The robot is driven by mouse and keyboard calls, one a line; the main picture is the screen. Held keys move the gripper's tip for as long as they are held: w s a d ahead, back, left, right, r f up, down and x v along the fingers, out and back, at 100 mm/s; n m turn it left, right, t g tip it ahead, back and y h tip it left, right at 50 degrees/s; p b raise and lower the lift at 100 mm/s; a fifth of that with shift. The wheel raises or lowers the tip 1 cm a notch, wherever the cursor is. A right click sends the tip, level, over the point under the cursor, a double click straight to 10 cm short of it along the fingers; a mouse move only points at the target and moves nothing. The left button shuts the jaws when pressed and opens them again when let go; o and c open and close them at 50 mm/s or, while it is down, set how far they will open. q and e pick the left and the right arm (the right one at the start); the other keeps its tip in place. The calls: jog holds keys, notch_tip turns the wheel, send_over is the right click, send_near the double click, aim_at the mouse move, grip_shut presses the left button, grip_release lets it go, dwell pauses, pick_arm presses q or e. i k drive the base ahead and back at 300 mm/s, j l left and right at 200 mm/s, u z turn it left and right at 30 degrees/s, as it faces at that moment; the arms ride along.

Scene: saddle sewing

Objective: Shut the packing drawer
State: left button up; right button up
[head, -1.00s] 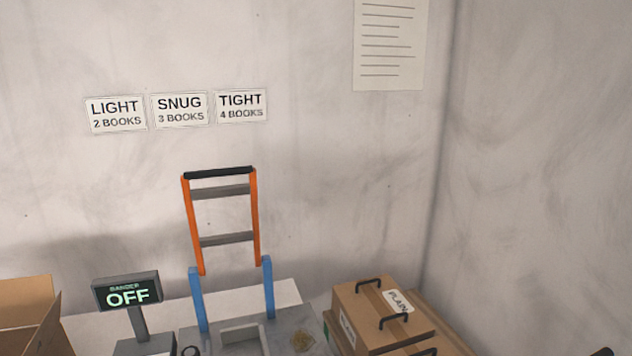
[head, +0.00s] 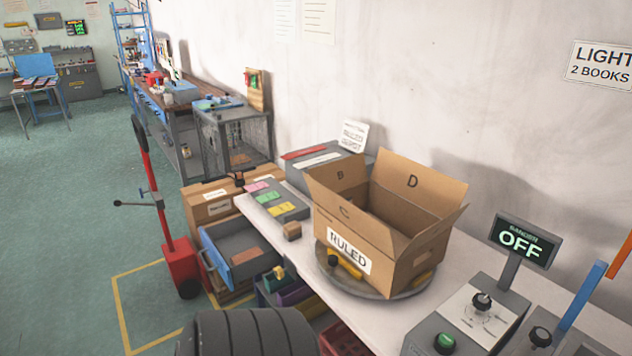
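The packing drawer (head: 243,241) sticks out open from under the left end of the packing bench (head: 408,302) in the head view. It has a blue front with a handle (head: 205,259) that faces left, and grey inner walls. A flat brown piece (head: 246,256) lies inside on its floor. The inner end of the drawer is hidden under the bench. Neither of my grippers is in view.
An open carton marked RULED (head: 349,251) stands on a round turntable on the bench. Stacked brown boxes (head: 212,206) are behind the drawer. A red hand truck (head: 179,258) stands left of the handle. Coloured bins (head: 284,291) are below. Open floor lies farther left.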

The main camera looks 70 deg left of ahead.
aim_at(223, 241)
jog(key=u, duration=3.05)
jog(key=i+j, duration=0.2)
jog(key=i, duration=0.35)
